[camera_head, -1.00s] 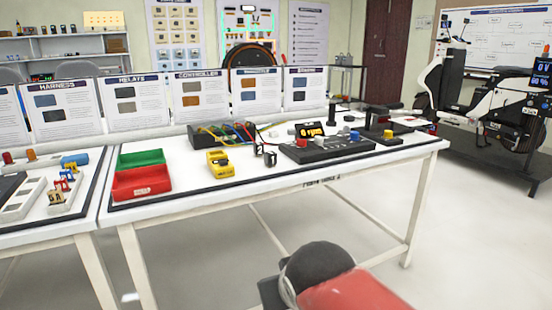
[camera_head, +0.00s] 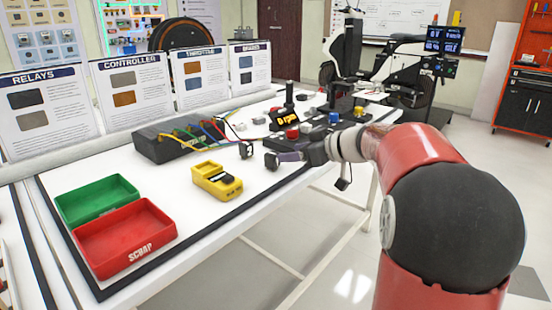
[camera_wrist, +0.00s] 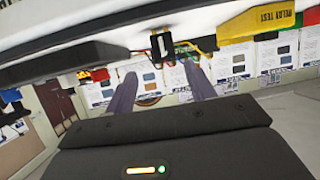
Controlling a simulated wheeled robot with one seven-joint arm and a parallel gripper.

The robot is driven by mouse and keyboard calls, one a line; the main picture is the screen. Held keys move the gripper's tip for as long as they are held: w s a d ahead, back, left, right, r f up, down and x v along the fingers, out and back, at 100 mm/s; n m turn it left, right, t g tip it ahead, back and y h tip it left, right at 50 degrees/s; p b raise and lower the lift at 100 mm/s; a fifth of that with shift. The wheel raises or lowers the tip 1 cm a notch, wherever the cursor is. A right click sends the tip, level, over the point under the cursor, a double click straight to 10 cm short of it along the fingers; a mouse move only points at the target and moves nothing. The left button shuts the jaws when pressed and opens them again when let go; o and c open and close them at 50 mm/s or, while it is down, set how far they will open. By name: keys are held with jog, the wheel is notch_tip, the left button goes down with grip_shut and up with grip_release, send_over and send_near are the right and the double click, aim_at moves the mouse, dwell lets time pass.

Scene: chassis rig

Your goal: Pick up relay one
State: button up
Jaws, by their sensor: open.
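Two small black relay-like blocks stand on the white table in the head view, one (camera_head: 246,150) by the wire ends and one (camera_head: 271,161) closer to the table's front edge. I cannot read which is relay one. My gripper (camera_head: 290,154) is just right of the nearer block, low over the table edge. In the wrist view its two grey fingers (camera_wrist: 160,72) are apart with nothing between them. A black block with a white face (camera_wrist: 161,43) shows beyond the fingertips, roughly centred between them. The wrist picture appears upside down.
The yellow relay tester (camera_head: 217,180) is left of the blocks and also in the wrist view (camera_wrist: 258,22). A black box with coloured wires (camera_head: 175,141) lies behind. Red scrap bin (camera_head: 124,238) and green bin (camera_head: 97,199) are left. A black control board (camera_head: 300,138) is close behind my gripper.

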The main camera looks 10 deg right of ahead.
aim_at(273, 154)
jog(key=x, duration=0.5)
jog(key=b+x, duration=0.1)
jog(key=x, duration=0.1)
jog(key=shift+s+a+f, duration=0.15)
jog(key=shift+a+f, duration=0.1)
jog(key=shift+a, duration=0.15)
jog(key=c, duration=1.1)
jog(key=shift+o, duration=0.2)
